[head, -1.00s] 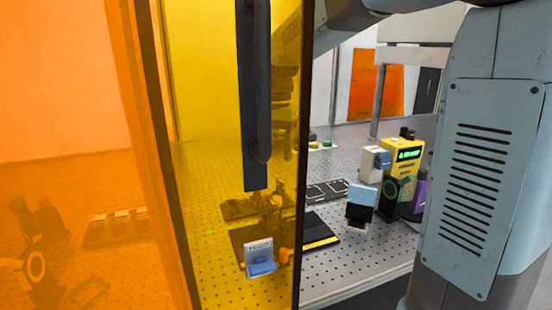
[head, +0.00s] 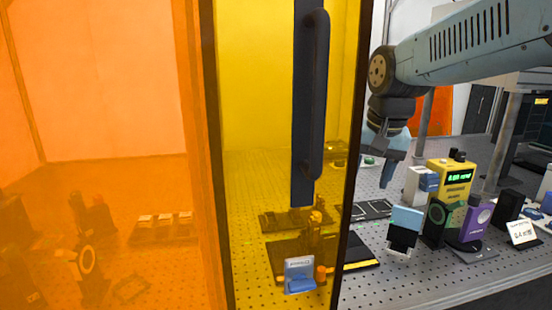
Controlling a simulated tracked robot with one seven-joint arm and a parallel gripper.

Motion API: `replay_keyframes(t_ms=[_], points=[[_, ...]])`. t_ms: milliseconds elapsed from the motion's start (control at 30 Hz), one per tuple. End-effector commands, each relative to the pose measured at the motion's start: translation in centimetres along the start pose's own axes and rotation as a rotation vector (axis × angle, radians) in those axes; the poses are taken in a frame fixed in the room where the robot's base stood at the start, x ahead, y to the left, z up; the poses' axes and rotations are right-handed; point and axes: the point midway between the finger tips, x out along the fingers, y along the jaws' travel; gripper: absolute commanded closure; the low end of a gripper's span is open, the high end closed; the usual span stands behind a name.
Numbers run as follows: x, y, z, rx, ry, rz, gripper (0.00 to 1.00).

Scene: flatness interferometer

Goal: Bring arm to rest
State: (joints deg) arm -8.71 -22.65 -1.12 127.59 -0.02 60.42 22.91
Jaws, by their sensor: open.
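My gripper (head: 388,178) hangs down from the raised blue-grey arm at the right of the sliding panels. It points down over the far part of the table, apart from the instruments, and holds nothing that I can see. Its jaws are open, though they show small and nearly edge-on. My arm comes in from the upper right, with the forearm roughly level and the wrist bent downward.
An orange panel (head: 100,100) and a yellow panel with a dark handle (head: 314,100) cover the left and middle. A perforated table (head: 360,285) bears a yellow meter (head: 452,178), a purple device (head: 478,222), a pale blue-and-black block (head: 404,232) and a white sign (head: 522,233).

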Motion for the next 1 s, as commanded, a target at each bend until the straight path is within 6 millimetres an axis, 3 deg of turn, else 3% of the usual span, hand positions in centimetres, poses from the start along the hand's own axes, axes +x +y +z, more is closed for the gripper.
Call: replay_keyframes(t_ms=[200, 500, 1000], points=[[-0.7, 3.5, 4.1, -0.114, 0.106, -0.014, 0.43], [-0.2, 6.6, 8.4, -0.246, 0.22, 0.001, 0.43], [0.0, 7.1, 9.2, -0.275, 0.243, 0.008, 0.43]])
